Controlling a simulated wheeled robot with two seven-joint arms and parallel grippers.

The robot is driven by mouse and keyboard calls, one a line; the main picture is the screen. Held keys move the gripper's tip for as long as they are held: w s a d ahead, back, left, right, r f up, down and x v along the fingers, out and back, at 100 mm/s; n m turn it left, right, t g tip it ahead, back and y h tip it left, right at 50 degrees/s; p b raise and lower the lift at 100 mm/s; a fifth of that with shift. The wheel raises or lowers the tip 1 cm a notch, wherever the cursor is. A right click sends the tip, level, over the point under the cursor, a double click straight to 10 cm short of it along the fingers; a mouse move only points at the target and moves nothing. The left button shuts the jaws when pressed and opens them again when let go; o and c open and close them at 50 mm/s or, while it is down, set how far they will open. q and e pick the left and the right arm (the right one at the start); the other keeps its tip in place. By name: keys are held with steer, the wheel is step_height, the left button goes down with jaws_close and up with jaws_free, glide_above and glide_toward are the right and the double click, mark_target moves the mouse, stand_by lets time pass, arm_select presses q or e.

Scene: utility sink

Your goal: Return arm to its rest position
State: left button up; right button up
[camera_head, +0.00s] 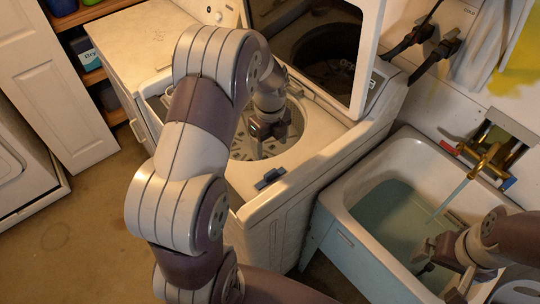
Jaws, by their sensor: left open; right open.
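My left arm rises from the bottom of the view, bends over and reaches down to the top-loading washing machine (283,185). My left gripper (262,150) is open and points down into the round drum opening. I see nothing held in it. My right arm comes in from the right edge. My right gripper (424,262) is open, low over the water in the utility sink (337,205). I see nothing held in it, and its fingertips are partly hard to make out.
The washer's lid (366,60) stands open behind the drum. A brass faucet (484,160) runs water into the sink. A dark blue piece (270,179) is on the washer's front rim. A cabinet (128,45) and shelves stand at the left. Open floor (80,245) lies at the lower left.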

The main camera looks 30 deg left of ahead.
arm_select(q)
steer(key=shift+r, duration=0.15)
stand_by(0.4)
steer(key=s+d+r+n, duration=0.2)
steer(key=s+d+n, duration=0.2)
steer(key=s+n, duration=0.3)
steer(key=s+d+r+n+t, duration=0.1)
steer(key=s+d+n, duration=0.3)
steer(key=n, duration=1.1)
steer(key=s+r, duration=0.1)
steer(key=s, duration=0.2)
steer(key=shift+d, duration=0.2)
steer(key=shift+w, duration=0.1)
